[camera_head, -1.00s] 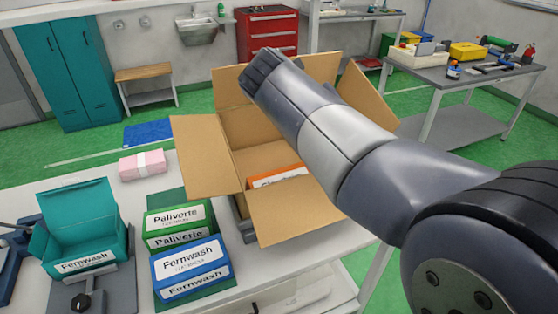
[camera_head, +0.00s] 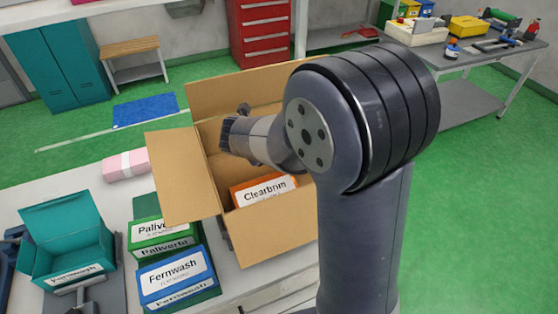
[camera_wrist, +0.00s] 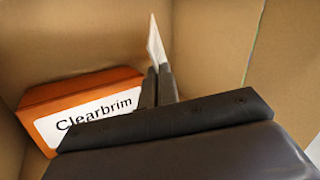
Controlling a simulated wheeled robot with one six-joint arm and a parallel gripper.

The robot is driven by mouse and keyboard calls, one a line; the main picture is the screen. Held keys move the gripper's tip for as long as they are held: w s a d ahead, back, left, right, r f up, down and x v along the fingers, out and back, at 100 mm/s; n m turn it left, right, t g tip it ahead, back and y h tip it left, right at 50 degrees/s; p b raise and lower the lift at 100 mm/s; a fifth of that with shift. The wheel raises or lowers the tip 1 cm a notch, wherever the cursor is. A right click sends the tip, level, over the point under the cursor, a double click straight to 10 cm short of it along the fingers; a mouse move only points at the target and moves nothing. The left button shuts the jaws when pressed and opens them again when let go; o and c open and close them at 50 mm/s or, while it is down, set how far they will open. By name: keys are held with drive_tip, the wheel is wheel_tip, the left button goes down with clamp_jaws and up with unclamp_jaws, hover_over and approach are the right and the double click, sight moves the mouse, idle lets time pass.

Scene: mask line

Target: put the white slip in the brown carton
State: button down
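The brown carton (camera_head: 180,180) stands open on the table in the head view, its flaps folded out. Its inner walls (camera_wrist: 90,35) fill the wrist view. My gripper (camera_wrist: 155,78) is inside or just over the carton, its fingers close together on the white slip (camera_wrist: 154,42). The slip stands up thin and edge-on from the fingertips, beside the orange Clearbrim box (camera_wrist: 75,88). That box also shows inside the carton in the head view (camera_head: 264,189). My arm hides the fingers and the slip in the head view.
Left of the carton are a green Paliverte box (camera_head: 160,229), a blue Fernwash box (camera_head: 175,272), a pink bundle (camera_head: 126,165) and an open teal carton (camera_head: 68,241). A red cabinet (camera_head: 259,32) and a cluttered bench (camera_head: 490,60) stand behind.

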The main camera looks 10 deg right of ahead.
drive_tip(key=shift+f+b, duration=0.3)
drive_tip(key=shift+f, duration=2.2)
drive_tip(key=shift+f, duration=0.1)
drive_tip(key=shift+f, duration=0.15)
drive_tip(key=c, duration=1.7)
unclamp_jaws()
drive_tip(key=shift+r, duration=0.35)
drive_tip(key=v, duration=1.2)
